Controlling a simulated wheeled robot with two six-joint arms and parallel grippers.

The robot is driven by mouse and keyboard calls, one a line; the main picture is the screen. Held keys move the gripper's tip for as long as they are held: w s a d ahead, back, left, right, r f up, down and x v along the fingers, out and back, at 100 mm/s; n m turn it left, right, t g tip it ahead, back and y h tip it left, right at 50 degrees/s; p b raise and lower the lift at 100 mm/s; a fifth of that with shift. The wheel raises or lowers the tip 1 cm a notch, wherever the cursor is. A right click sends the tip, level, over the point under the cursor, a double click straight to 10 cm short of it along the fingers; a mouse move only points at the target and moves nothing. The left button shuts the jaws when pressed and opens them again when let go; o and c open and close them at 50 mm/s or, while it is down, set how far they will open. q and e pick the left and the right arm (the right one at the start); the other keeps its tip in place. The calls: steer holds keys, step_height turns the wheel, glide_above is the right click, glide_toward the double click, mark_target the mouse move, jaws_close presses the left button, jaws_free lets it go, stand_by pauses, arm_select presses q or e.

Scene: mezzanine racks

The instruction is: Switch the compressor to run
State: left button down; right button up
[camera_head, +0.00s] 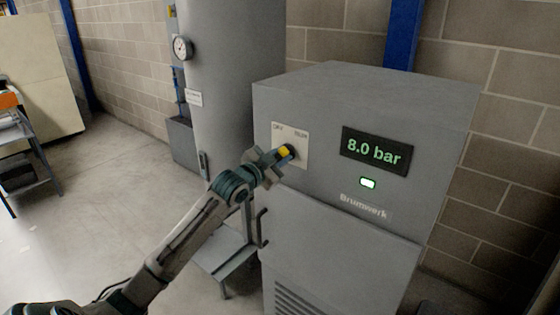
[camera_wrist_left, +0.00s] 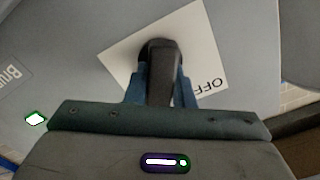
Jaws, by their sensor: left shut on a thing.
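The compressor (camera_head: 345,85) is a grey cabinet with a white switch plate (camera_head: 277,131) on its front, marked OFF at left and RUN at right. My left gripper (camera_head: 280,157) is at the plate and covers most of the switch. In the left wrist view, its two blue fingers (camera_wrist_left: 160,90) are shut on the dark switch knob (camera_wrist_left: 160,60), one on each side. OFF shows on the plate (camera_wrist_left: 125,48) right of the knob. A yellow patch shows at the fingertips in the head view; the knob's exact pointing is hard to tell. My right gripper is not in view.
A tall grey tank (camera_head: 235,90) with a round gauge (camera_head: 182,47) stands behind left. A low metal stand (camera_head: 228,257) is beside the compressor.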

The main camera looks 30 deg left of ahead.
arm_select(q)
steer(key=shift+f+m, duration=0.1)
steer(key=shift+m, duration=0.5)
steer(key=c, duration=1.2)
jaws_free()
steer(key=shift+c, duration=0.2)
steer(key=shift+s+b, duration=0.15)
steer(key=shift+b, duration=0.2)
steer(key=s+b, duration=0.4)
steer(key=s, duration=0.6)
steer(key=shift+s+a, duration=0.2)
steer(key=shift+a, duration=0.2)
